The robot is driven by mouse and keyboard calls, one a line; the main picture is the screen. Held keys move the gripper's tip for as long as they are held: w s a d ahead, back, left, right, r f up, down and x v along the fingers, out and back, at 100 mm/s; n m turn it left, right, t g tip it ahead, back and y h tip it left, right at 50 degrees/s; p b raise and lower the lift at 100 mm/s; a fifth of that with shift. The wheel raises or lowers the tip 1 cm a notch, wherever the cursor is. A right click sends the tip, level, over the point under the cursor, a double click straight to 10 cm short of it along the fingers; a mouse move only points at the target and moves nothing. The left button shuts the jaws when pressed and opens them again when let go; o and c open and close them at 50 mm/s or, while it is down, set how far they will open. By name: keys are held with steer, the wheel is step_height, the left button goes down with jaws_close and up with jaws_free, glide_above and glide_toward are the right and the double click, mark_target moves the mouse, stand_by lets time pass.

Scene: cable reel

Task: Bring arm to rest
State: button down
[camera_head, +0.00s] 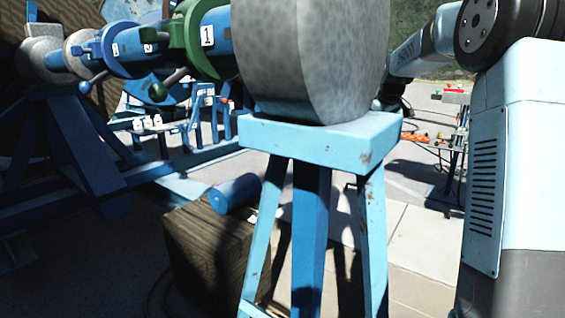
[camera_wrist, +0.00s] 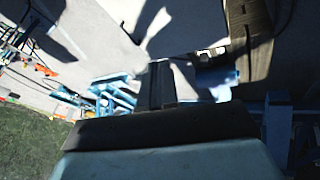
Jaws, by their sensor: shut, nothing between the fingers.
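My arm shows at the right of the head view, with a dark round joint and a pale link reaching left behind a grey drum-shaped block (camera_head: 310,55). The end of the arm is mostly hidden there by that block. In the wrist view my gripper (camera_wrist: 161,80) points up the picture from its dark housing. Its dark fingers are together, with nothing seen between them.
The grey block rests on a light-blue stand (camera_head: 320,140). A wooden crate (camera_head: 205,245) with a blue cylinder (camera_head: 234,193) stands left of it. Blue reel machinery with a green ring (camera_head: 187,40) fills the upper left. Paving (camera_head: 420,245) lies open at lower right.

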steer(key=s+a+r+m, duration=0.2)
steer(key=s+a, duration=0.1)
steer(key=s, duration=0.9)
steer(key=s+a+r+m, duration=0.15)
steer(key=s+a, duration=0.25)
steer(key=s, duration=0.8)
steer(key=s+a+f+m, duration=0.1)
steer(key=s+f, duration=0.3)
steer(key=s, duration=0.8)
steer(key=s+a+f+m, duration=0.1)
steer(key=s+f, duration=0.3)
steer(key=s, duration=0.8)
steer(key=shift+f+m, duration=0.2)
steer(key=shift+m, duration=0.55)
